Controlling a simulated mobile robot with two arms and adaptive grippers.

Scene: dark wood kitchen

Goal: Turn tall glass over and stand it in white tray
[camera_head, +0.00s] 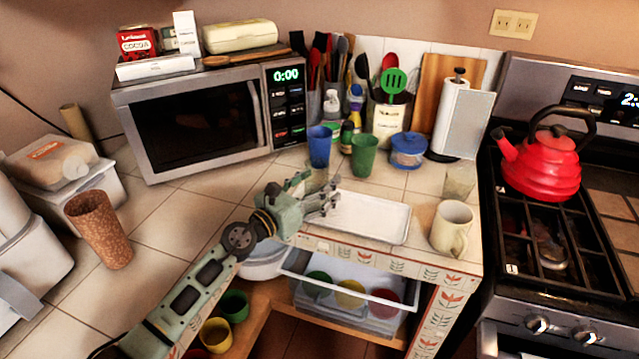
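The white tray (372,218) lies flat and empty on the tiled counter near its front edge. A clear glass (317,177) shows partly behind my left gripper, just in front of the blue cup; its lower part is hidden, so its height is unclear. Another clear glass (459,181) stands right of the tray, behind the cream mug. My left gripper (328,200) reaches in from the left, over the tray's left end. Its fingers look spread and nothing is clearly held; I cannot tell whether they touch the glass behind. My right gripper is out of view.
A blue cup (319,146) and green cup (363,155) stand behind the tray. A cream mug (451,228) is at its right, and a brown cork-like cup (98,230) at far left. The microwave (200,112) stands behind. An open drawer (350,285) juts out below.

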